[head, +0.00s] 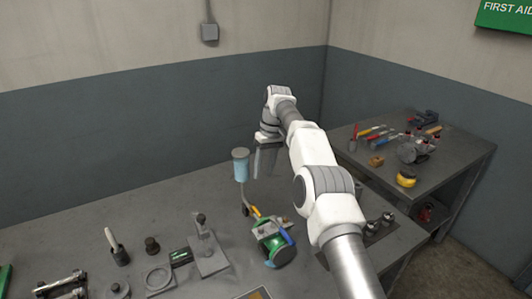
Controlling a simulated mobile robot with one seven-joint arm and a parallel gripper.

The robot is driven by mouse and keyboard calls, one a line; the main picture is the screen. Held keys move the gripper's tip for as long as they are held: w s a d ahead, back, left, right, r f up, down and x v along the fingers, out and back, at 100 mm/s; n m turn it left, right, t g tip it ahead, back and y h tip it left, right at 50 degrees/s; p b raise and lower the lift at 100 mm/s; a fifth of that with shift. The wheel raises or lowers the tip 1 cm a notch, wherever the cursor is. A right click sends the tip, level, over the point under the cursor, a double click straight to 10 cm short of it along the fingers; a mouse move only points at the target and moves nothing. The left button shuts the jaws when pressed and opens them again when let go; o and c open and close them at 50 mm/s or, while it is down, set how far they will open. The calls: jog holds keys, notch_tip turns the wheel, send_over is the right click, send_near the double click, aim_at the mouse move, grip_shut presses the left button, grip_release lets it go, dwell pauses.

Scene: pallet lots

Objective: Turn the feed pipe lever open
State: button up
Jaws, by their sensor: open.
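A small green machine (272,243) with a blue part on its right stands on the grey workbench. A pipe (245,208) at its back left rises toward a light-blue cup (240,168) with a grey lid. A small yellow piece (254,211), which looks like the feed pipe lever, sits beside the pipe; its exact setting is too small to tell. My gripper (265,162) points down just right of the cup, above and behind the yellow piece, apart from it. It is open, and no held thing shows.
Left on the bench are a grey stand (208,250), a ring-shaped part (158,278) and a brush in a dark holder (119,250). A second table (450,150) at the right carries several tools and a yellow roll (406,177). The bench's back left is clear.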

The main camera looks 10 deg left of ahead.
jog(key=shift+w+d+r+p, duration=0.15)
jog(key=shift+r+p, duration=0.8)
jog(key=shift+r, duration=0.1)
jog(key=shift+w+d+r+p, duration=0.1)
jog(key=shift+d+r+p, duration=0.05)
jog(key=shift+r+p, duration=0.8)
jog(key=shift+r, duration=0.1)
